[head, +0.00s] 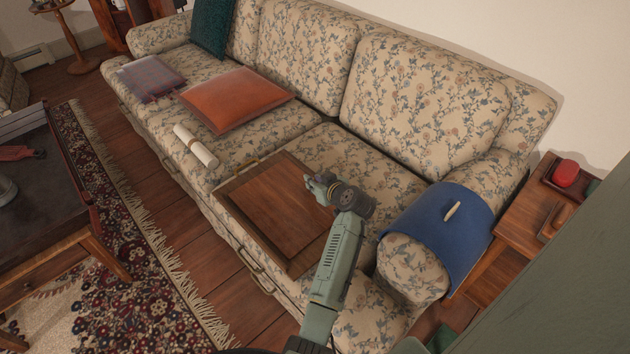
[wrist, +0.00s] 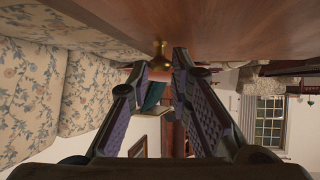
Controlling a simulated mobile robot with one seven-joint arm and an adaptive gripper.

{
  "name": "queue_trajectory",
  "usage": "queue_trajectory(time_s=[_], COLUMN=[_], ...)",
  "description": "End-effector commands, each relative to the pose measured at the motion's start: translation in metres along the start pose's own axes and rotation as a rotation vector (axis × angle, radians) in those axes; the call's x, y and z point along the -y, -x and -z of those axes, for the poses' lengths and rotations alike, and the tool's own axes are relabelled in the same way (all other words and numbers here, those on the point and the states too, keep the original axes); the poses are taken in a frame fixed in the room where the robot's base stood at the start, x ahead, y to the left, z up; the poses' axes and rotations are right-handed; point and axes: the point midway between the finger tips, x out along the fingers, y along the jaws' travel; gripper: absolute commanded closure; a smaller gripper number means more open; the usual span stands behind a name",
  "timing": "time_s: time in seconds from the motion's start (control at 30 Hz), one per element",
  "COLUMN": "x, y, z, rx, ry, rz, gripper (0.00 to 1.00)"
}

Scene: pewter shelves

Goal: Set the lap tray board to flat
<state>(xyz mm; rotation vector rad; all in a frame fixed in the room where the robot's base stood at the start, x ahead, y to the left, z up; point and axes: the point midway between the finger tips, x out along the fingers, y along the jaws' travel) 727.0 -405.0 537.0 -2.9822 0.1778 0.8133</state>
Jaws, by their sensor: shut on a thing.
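The lap tray (head: 300,266) rests on the right part of the sofa seat, with its brown wooden board (head: 275,205) facing up. I cannot tell how far the board is tilted. My gripper (head: 317,182) is at the board's far right side. In the wrist view the board (wrist: 225,25) fills the top, and a brass knob (wrist: 161,50) stands out from it between the fingertips of my gripper (wrist: 160,62). My gripper is shut on this knob. In the head view the knob is hidden by the gripper.
The floral sofa (head: 400,105) holds a rolled paper (head: 196,147), an orange cushion (head: 235,98) and a plaid item (head: 150,78) left of the tray. A blue cover (head: 440,225) lies over the right armrest. A side table (head: 520,225) stands at the right, a dark table (head: 45,195) at the left.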

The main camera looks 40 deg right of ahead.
Motion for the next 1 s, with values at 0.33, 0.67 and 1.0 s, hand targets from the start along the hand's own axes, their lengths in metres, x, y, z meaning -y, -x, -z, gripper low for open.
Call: queue_trajectory(time_s=[0.33, 0.67, 1.0], x=[0.002, 0.002, 0.000], y=[-0.003, -0.002, 0.037], z=[-0.007, -0.006, -0.005], rx=[0.012, 0.010, 0.007], ry=[-0.002, -0.001, 0.000], rz=[0.002, 0.002, -0.003], gripper=[0.65, 0.61, 0.61])
